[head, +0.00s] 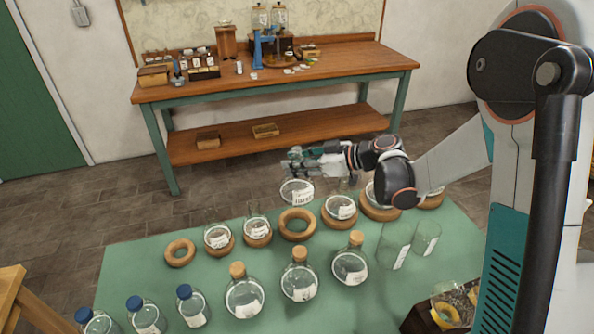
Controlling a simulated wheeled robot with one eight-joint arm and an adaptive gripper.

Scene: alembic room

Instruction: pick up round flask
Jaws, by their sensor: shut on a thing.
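My gripper (300,161) is above the back part of the green table, shut on the neck of a clear round flask (297,193) with a white label. The flask's neck is mostly hidden by the gripper. The flask hangs upright above an empty cork ring (297,225) and looks clear of it.
Corked bottles (299,283) and blue-capped bottles (190,306) stand in front on the green table (130,262). Two beakers (426,237) stand at right. Another empty cork ring (180,253) lies at left. A wooden workbench (270,68) stands behind.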

